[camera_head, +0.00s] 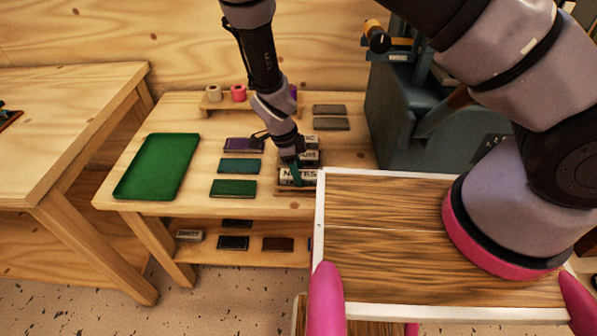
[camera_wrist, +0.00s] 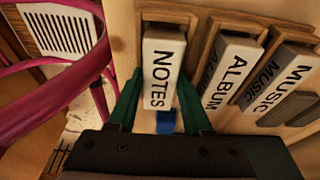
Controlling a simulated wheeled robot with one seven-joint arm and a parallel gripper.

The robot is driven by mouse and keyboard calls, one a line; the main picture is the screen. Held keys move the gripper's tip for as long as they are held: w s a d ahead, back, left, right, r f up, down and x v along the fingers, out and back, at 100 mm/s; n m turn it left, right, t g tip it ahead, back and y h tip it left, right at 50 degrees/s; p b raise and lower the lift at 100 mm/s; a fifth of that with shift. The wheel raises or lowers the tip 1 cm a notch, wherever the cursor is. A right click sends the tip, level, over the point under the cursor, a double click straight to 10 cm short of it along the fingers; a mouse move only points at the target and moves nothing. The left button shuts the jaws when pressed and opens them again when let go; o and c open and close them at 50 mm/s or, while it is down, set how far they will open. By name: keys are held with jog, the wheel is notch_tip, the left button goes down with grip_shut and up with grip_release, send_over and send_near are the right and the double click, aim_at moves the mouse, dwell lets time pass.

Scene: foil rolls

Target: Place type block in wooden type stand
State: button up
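The wooden type stand (camera_head: 284,194) is at the right part of the work table, with label blocks in its slots. In the wrist view, the white NOTES block (camera_wrist: 159,82) is in the stand's left slot (camera_wrist: 124,38). The ALBUM block (camera_wrist: 232,68) and MUSIC block (camera_wrist: 278,92) sit in slots to its right. My gripper (camera_wrist: 161,85) has its green fingers on either side of the NOTES block, near or touching it; whether they press on it is unclear. In the head view, my gripper (camera_head: 295,171) is over the stand's front and partly hides the labels.
A green tray (camera_head: 157,166) lies at the table's left. Purple (camera_head: 243,144), teal (camera_head: 239,166) and green (camera_head: 233,188) pieces lie left of the stand, and grey blocks (camera_head: 330,116) behind it. A large machine (camera_head: 405,110) stands at the right. A lower shelf (camera_head: 265,253) holds more blocks.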

jog(key=v, duration=1.2)
notch_tip(320, 180, up, 17)
jog(key=n+y, duration=0.3)
jog(key=y, duration=0.1)
send_over(288, 173)
jog(key=w+d, duration=0.6)
jog(key=d, duration=0.2)
jog(key=w+d+r+n+y, duration=0.1)
jog(key=d+r+n+y, duration=0.15)
jog(key=d+r, duration=0.65)
jog(key=s+d+r+n+t+h, duration=0.1)
jog(key=s+d+r+n+t, duration=0.2)
jog(key=d+r, duration=0.4)
jog(key=s+d+r+n+t, duration=0.4)
jog(key=s+d+r+n, duration=0.1)
jog(key=s+d+r, duration=0.1)
jog(key=d+r, duration=0.1)
jog(key=d, duration=0.1)
jog(key=shift+s+d+r+h, duration=0.2)
jog(key=shift+s+d+h, duration=0.05)
jog(key=shift+d+h, duration=0.1)
